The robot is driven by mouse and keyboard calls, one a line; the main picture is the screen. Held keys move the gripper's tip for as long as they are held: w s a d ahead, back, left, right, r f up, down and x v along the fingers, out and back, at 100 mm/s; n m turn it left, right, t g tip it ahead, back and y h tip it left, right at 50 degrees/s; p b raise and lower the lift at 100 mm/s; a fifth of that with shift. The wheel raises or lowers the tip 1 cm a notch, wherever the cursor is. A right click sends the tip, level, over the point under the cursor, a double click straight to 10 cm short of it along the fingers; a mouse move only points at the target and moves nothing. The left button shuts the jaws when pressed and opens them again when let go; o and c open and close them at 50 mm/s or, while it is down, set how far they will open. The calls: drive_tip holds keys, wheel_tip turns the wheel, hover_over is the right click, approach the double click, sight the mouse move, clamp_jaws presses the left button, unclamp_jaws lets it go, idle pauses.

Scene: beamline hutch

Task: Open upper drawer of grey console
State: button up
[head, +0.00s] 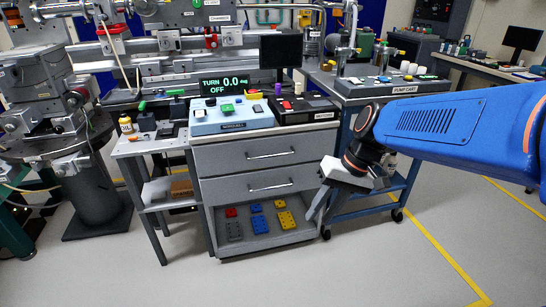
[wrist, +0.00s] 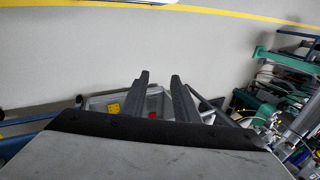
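The grey console (head: 204,170) stands at the centre of the head view. Its upper drawer (head: 225,158) looks shut, with a horizontal bar handle (head: 270,155) across its front. A second drawer (head: 222,189) below has a similar handle (head: 270,185) and also looks shut. My gripper (head: 318,212) is in front of the console's right side, lower than the upper handle and apart from it. In the wrist view, my two fingers (wrist: 159,78) point away with a gap between them, empty. The upper handle cannot be made out in the wrist view.
An open bottom compartment (head: 258,243) holds red, blue and yellow blocks; a yellow block (wrist: 113,107) shows in the wrist view. A blue-framed pump cart (head: 385,92) stands close on the right. A side table (head: 140,148) adjoins the left. Floor in front is clear.

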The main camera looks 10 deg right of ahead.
drive_tip(key=w+y, duration=0.3)
drive_tip(key=w, duration=0.4)
drive_tip(key=m+t+y, duration=0.5)
drive_tip(key=y, duration=0.3)
approach(273, 156)
drive_tip(key=x, duration=1)
drive_tip(key=shift+w+f, duration=0.2)
drive_tip(key=shift+w, duration=0.15)
drive_tip(key=shift+c, duration=0.7)
clamp_jaws()
